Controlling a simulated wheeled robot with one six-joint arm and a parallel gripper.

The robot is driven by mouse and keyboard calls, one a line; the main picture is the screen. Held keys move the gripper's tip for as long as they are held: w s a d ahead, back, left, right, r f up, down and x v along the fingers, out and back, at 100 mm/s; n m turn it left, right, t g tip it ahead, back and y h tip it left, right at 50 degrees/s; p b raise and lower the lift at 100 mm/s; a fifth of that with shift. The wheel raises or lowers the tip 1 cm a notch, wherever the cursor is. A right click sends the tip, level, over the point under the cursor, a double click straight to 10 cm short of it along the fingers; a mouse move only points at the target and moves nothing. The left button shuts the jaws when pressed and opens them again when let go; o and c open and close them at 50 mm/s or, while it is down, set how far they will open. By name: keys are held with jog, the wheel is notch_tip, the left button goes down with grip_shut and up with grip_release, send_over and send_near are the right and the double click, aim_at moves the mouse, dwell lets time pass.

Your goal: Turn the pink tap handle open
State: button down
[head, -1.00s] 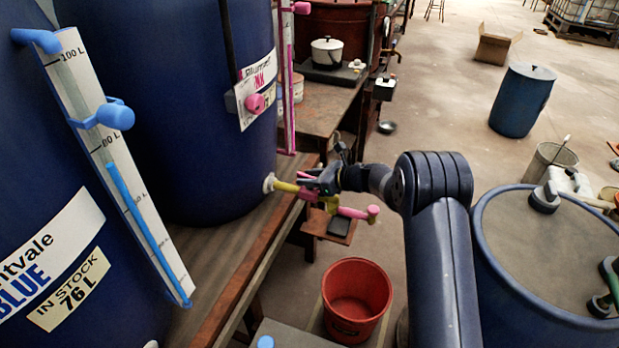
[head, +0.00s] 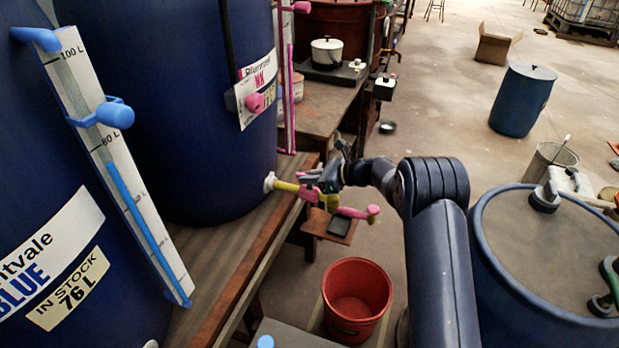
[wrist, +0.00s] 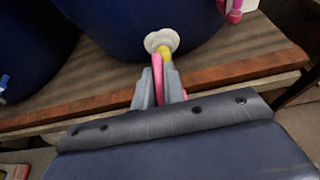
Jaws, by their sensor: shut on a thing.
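The pink tap handle (wrist: 158,84) is between the fingers of my gripper (wrist: 159,90) in the wrist view, and the gripper is shut on it. In the head view my gripper (head: 318,186) is at the tap, partly hiding the handle. The tap's yellow pipe (head: 287,186) leaves a white fitting (head: 269,182) low on the dark blue vat (head: 215,120) with the pink label. A pink end piece (head: 372,212) sticks out to the right below my gripper.
A red bucket (head: 357,290) stands on the floor below the tap. The wooden bench edge (head: 235,285) runs under the vats. A second blue vat (head: 60,200) is at the left, and a large blue drum (head: 545,270) is close on the right.

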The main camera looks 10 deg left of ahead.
jog(key=c, duration=1.5)
grip_release()
jog(key=shift+d, duration=0.1)
jog(key=v, duration=1)
jog(key=shift+d+r, duration=0.15)
jog(key=shift+d, duration=0.15)
